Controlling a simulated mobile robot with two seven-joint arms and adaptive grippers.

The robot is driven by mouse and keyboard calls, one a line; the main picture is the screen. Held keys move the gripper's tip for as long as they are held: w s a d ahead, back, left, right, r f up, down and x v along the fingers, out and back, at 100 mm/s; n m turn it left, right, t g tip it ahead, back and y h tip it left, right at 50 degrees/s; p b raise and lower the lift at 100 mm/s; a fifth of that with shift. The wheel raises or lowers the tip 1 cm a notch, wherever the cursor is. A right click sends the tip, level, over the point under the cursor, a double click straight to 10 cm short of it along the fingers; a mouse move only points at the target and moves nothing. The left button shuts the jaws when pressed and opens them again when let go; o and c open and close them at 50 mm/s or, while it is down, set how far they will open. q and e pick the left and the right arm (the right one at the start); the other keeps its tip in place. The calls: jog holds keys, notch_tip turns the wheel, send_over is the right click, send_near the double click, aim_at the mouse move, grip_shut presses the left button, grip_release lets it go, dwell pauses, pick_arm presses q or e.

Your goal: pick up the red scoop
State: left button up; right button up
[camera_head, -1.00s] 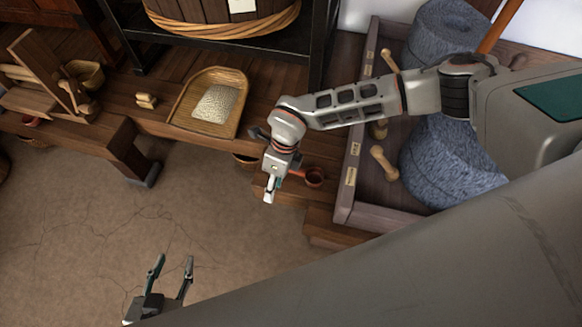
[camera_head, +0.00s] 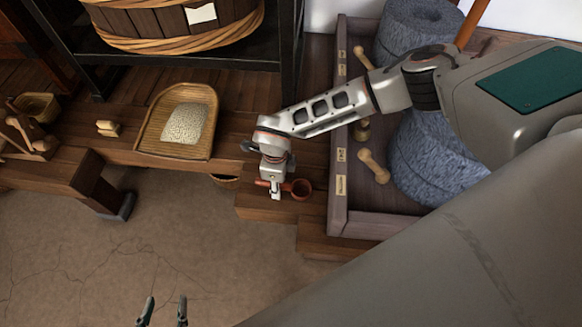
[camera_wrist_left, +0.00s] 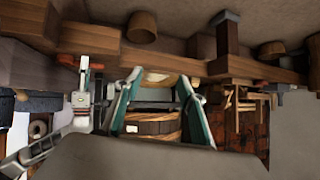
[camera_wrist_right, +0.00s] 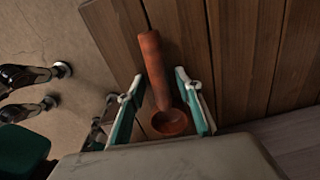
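The red scoop (camera_head: 301,189) lies on the low wooden bench, its bowl to the right and its handle pointing left. In the right wrist view the scoop's handle (camera_wrist_right: 152,65) runs up between the fingers, with the bowl low between them. My right gripper (camera_head: 275,192) is at the scoop, partly covering the handle in the head view. In its wrist view the right gripper (camera_wrist_right: 160,82) is open, its fingers either side of the scoop with gaps showing. My left gripper (camera_head: 165,304) is open and empty over the floor; it also shows in its wrist view (camera_wrist_left: 157,82).
A woven tray of grain (camera_head: 148,143) stands on the bench to the left. A wooden-walled bin (camera_head: 337,190) with millstones (camera_head: 432,155) and a wooden handle piece (camera_head: 374,166) is close on the right. A basket (camera_head: 225,180) is below the bench edge. The floor in front is clear.

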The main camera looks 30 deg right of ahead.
jog(key=shift+w+r, duration=0.1)
grip_shut()
